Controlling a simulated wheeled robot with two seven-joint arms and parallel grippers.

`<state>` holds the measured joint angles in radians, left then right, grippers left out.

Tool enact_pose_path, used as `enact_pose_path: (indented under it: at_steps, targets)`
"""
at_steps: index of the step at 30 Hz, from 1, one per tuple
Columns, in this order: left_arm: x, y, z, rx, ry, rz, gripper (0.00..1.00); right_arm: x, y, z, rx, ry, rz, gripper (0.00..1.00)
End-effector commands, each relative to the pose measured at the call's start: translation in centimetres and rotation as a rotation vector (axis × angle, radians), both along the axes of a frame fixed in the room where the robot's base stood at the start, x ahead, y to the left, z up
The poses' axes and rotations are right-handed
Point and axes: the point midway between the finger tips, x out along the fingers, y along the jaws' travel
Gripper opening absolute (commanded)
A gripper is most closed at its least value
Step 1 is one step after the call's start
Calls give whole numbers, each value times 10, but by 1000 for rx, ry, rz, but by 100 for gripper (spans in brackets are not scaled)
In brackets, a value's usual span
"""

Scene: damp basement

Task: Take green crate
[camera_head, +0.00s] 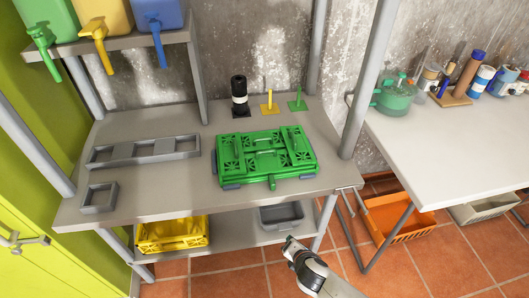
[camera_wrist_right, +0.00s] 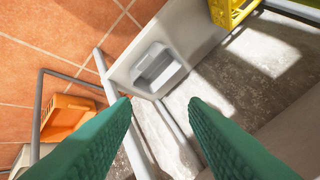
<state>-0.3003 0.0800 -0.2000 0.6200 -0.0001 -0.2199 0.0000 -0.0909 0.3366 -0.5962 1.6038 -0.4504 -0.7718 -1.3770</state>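The green crate (camera_head: 266,157) lies flat and folded on the grey workbench top (camera_head: 130,128), right of its middle, in the head view. My right gripper (camera_head: 290,243) is low in front of the bench, below and to the right of the crate, apart from it. In the right wrist view its two green fingers (camera_wrist_right: 160,105) stand wide apart with nothing between them. The green crate does not show in that view. My left gripper is in neither view.
Grey trays (camera_head: 145,150) lie left of the crate; a black roll (camera_head: 239,96) stands behind it. A yellow crate (camera_head: 172,234) and grey bin (camera_head: 282,215) sit on the lower shelf. A metal post (camera_head: 367,80) rises to the right, near an orange crate (camera_head: 398,217).

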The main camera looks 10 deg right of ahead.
Motion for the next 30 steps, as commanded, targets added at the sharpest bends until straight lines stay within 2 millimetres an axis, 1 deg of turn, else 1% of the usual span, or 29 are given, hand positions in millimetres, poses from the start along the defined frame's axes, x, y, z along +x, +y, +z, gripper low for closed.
enact_pose_path:
  at_steps: [1,2,3,6,9,10,12,14,22,24,30]
  targets:
    - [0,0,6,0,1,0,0,13,12,47,-113,-76,117,40]
    - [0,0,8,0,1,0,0,17,18,69,-182,-112,176,40]
    - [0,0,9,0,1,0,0,21,25,97,-270,-159,247,40]
    - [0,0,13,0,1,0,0,22,38,153,-453,-249,371,40]
    - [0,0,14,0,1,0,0,19,45,189,-574,-305,440,40]
    - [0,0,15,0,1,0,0,19,47,195,-598,-315,452,40]
    - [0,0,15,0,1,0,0,19,49,205,-636,-331,471,40]
    - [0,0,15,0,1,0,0,23,49,206,-650,-336,476,40]
    - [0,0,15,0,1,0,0,66,49,189,-650,-334,475,40]
    - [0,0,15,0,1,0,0,73,50,185,-648,-335,476,40]
    - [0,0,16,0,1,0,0,87,49,181,-649,-335,475,40]
